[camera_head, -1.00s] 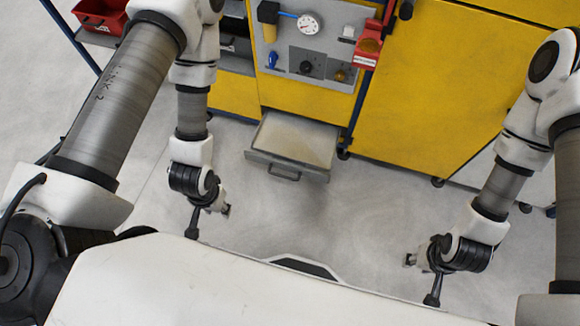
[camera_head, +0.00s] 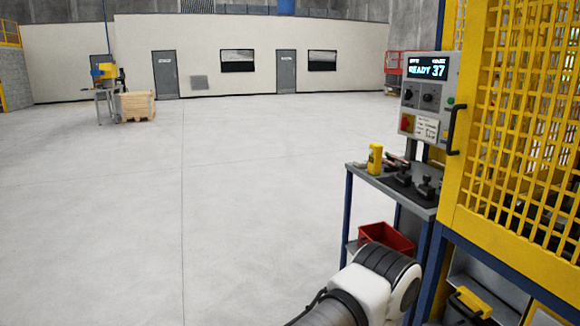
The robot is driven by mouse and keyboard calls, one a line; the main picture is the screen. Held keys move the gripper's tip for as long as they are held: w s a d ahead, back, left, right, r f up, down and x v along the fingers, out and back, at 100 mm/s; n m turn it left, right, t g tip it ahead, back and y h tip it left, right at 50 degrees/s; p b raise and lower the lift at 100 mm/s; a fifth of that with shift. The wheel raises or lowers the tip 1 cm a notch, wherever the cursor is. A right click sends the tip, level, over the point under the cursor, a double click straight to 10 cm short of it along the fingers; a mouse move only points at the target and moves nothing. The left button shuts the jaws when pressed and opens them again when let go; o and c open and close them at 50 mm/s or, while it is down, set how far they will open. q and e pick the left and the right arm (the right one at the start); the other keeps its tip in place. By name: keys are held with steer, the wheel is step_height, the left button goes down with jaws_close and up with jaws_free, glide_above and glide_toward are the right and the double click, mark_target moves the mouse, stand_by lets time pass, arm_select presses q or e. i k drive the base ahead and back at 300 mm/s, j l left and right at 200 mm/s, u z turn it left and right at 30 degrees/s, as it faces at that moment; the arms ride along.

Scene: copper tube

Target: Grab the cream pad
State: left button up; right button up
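No cream pad can be made out in the current head view. One of my arms enters at the bottom right, but its gripper is out of the frame. My other arm and its gripper are also out of the frame. A small grey work table (camera_head: 412,207) stands at the right with a yellow bottle (camera_head: 375,159) and dark tools or fixtures (camera_head: 425,188) on it. Whether a pad lies among them is too small to tell.
A yellow mesh cage (camera_head: 520,130) and a control panel (camera_head: 425,95) reading READY 37 stand at the right. A red bin (camera_head: 386,238) sits below the table. A wooden crate (camera_head: 137,106) is far left. The left and middle floor is open.

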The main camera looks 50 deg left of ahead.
mark_target(360, 163)
steer(key=u, duration=1.25)
steer(key=i+j+z, duration=0.1)
steer(key=z, duration=0.35)
steer(key=i+j+z, duration=0.1)
steer(key=z, duration=0.4)
steer(key=i+j+z, duration=0.15)
steer(key=z, duration=0.3)
